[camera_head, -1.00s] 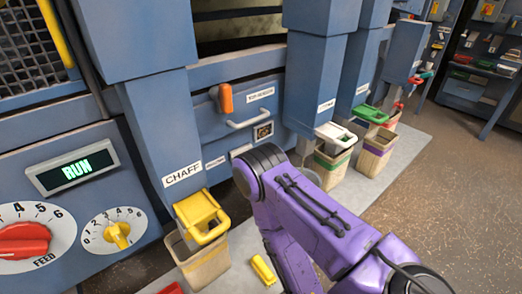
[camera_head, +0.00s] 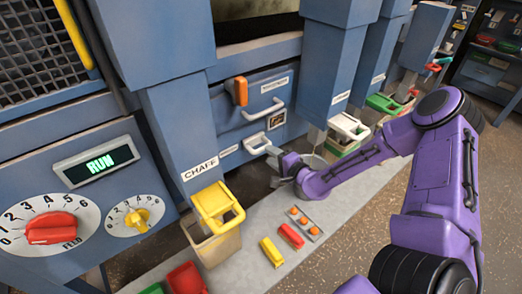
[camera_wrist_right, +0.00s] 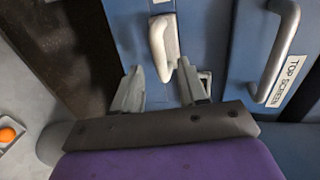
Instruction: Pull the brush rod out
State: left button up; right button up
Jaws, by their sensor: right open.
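A short pale handle (camera_head: 257,143) sticks out low on the blue machine front, beside a small white label (camera_head: 230,151). It seems to be the brush rod's end; the label is too small to read. The rod itself is hidden inside the machine. My right gripper (camera_head: 274,156) is just in front of this handle, to its right. In the right wrist view the right gripper (camera_wrist_right: 161,88) is open, and the pale handle (camera_wrist_right: 162,47) lies just beyond and between its fingertips. I cannot tell whether they touch. My left gripper is not in view.
The top screen drawer handle (camera_head: 263,109) is above, with an orange lever (camera_head: 241,91) beside it. A yellow-lidded chaff bin (camera_head: 214,240) stands left; white- and green-topped bins (camera_head: 382,104) stand right. Yellow and red blocks (camera_head: 291,236) lie on the grey platform.

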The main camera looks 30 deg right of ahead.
aim_at(262, 150)
jog(key=x, duration=0.6)
jog(key=shift+w+a+f, duration=0.1)
jog(key=shift+w+f, duration=0.05)
jog(key=shift+w, duration=0.1)
grip_shut()
